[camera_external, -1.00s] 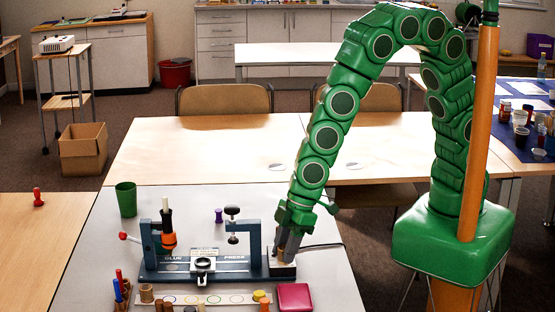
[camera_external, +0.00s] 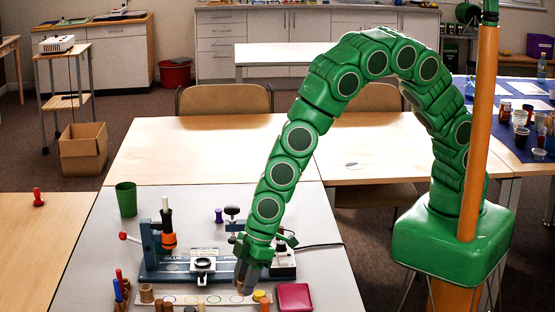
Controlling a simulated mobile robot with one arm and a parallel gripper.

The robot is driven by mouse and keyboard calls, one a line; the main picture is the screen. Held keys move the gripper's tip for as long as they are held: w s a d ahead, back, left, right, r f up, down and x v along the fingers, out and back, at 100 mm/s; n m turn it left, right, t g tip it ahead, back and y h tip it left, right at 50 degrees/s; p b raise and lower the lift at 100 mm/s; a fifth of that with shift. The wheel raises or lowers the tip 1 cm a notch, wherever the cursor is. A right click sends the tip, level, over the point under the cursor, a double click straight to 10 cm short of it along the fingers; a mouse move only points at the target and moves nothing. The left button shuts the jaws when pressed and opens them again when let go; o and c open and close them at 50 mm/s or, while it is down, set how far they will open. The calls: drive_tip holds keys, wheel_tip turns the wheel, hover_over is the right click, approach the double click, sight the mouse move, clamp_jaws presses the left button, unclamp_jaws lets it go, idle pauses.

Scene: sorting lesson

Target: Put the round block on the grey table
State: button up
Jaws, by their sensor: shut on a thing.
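My gripper (camera_external: 246,279) is low over the grey table (camera_external: 325,265), in front of the glue press. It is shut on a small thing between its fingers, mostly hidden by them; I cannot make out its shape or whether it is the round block. The fingertips are just above a pale strip marked with coloured rings (camera_external: 215,299). A yellow round piece (camera_external: 259,295) is close to the right of the fingertips. Whether the fingers touch the strip cannot be told.
The blue glue press (camera_external: 180,268) stands behind the strip. A crimson box (camera_external: 294,297) lies to the right. A green cup (camera_external: 126,199) stands at the far left. Several short cylinders are at the front edge. The grey table is clear at right.

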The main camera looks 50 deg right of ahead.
drive_tip(key=shift+w+a+f, duration=0.25)
drive_tip(key=shift+a+f, duration=0.25)
drive_tip(key=shift+f, duration=0.25)
drive_tip(key=shift+w+a+f, duration=0.25)
drive_tip(key=shift+a+f, duration=0.25)
drive_tip(key=shift+f, duration=1.65)
drive_tip(key=shift+f, duration=0.15)
drive_tip(key=o, duration=1.1)
drive_tip(key=v, duration=1.2)
drive_tip(key=shift+d+r, duration=0.15)
drive_tip(key=shift+r, duration=0.05)
